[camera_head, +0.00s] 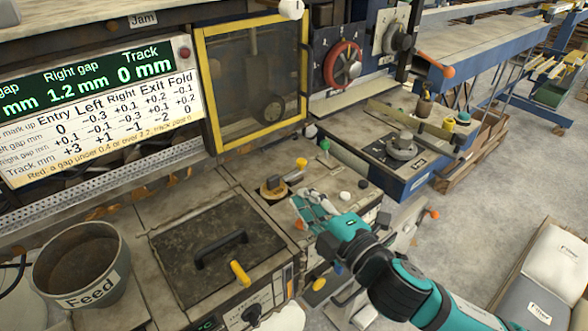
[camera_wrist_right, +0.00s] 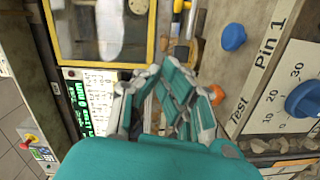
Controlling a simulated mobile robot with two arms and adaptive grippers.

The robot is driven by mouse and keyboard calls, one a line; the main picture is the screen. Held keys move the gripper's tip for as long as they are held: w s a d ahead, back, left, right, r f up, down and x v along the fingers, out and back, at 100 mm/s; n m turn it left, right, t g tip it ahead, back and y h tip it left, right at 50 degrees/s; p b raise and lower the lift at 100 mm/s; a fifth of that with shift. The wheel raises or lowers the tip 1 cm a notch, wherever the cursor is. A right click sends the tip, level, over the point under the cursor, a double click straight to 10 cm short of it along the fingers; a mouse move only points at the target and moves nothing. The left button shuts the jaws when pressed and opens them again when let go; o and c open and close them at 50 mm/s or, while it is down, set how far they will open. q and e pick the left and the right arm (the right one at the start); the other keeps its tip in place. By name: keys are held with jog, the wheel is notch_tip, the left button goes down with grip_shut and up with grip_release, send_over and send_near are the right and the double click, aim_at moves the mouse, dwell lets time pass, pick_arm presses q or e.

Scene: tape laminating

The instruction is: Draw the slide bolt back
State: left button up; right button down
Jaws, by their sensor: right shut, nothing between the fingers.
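My right gripper (camera_head: 308,207) is over the bench edge, in front of a dark round fitting with a brass-coloured top (camera_head: 273,187). Its fingers are shut and hold nothing. In the right wrist view the gripper (camera_wrist_right: 172,85) fills the middle and hides what lies behind it. I cannot tell for sure which part is the slide bolt. A yellow handle (camera_head: 240,273) stands at the front of the dark lid (camera_head: 190,262), left of the gripper. My left gripper is not in view.
A yellow-framed guard window (camera_head: 252,85) stands behind the bench. A green-topped post (camera_head: 324,147) and white and black knobs (camera_head: 344,196) are near the gripper. A grey Feed pot (camera_head: 80,265) is at left. A red handwheel (camera_head: 342,64) is behind.

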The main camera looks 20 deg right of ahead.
jog(key=shift+w+a+b, duration=0.1)
jog(key=shift+w+b, duration=0.2)
jog(key=shift+w, duration=0.25)
jog(key=shift+w+a+r+p, duration=0.1)
jog(key=shift+w+p, duration=0.25)
jog(key=shift+w, duration=0.1)
jog(key=shift+w+a+r+p, duration=0.1)
jog(key=shift+w+p, duration=0.2)
jog(key=shift+w, duration=0.15)
jog(key=p+x, duration=0.1)
jog(key=x, duration=0.5)
jog(key=shift+s+a+f+p, duration=0.1)
jog(key=shift+p, duration=0.2)
jog(key=d, duration=0.1)
jog(key=w+d, duration=0.1)
jog(key=w+d+f+p, duration=0.1)
jog(key=shift+d+f, duration=0.1)
jog(key=shift+d, duration=0.2)
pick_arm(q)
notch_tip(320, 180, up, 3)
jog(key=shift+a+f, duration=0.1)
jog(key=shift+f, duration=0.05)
pick_arm(e)
jog(key=shift+a, duration=0.15)
